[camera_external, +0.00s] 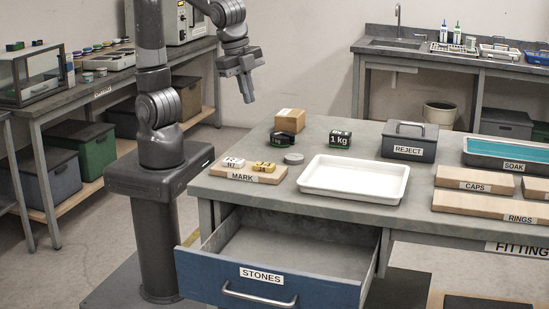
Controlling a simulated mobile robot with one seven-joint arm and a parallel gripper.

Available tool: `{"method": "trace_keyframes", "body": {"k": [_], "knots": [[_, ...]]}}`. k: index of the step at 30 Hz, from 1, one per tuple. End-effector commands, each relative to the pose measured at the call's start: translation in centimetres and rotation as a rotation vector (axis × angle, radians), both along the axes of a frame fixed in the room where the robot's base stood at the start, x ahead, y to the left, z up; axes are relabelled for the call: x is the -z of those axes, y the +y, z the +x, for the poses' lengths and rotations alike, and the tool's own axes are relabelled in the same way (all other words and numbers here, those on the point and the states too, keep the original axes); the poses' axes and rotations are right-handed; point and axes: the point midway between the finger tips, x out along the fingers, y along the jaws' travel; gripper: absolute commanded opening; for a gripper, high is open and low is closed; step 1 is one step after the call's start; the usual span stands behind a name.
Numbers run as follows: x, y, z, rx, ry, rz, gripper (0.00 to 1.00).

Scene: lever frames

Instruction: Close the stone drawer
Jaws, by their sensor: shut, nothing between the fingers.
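The stone drawer (268,281) has a blue front with a "STONES" label and a grey bar handle (259,297). It is pulled well out from under the workbench (330,212), and the visible part of its inside looks empty. The drawer's lower edge is partly cut off by the frame. My gripper (248,98) is shut and empty. It hangs in the air, pointing down, above and behind the bench's left end, far from the drawer and touching nothing.
On the bench are a white tray (353,178), a "MARK" board (241,178) with small blocks, a 1 kg weight (340,139), a cardboard box (289,119) and a "REJECT" box (409,145). Open floor shows left of the drawer. Side benches stand at the back.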

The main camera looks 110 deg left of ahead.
Motion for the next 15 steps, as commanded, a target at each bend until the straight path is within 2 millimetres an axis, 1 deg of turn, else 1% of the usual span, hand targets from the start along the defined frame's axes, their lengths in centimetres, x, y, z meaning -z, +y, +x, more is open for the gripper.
{"method": "trace_keyframes", "body": {"k": [1,7,12,14,15], "knots": [[0.6,-1.6,0.6,0.04,0.021,0.017,0.0],[2.7,-7.5,2.3,0.183,0.085,0.079,0.0],[5.1,-12.8,3.0,0.305,0.137,0.128,0.0],[6.1,-14.7,3.0,0.347,0.155,0.146,0.0],[6.8,-16.0,3.0,0.376,0.167,0.157,0.0]]}}
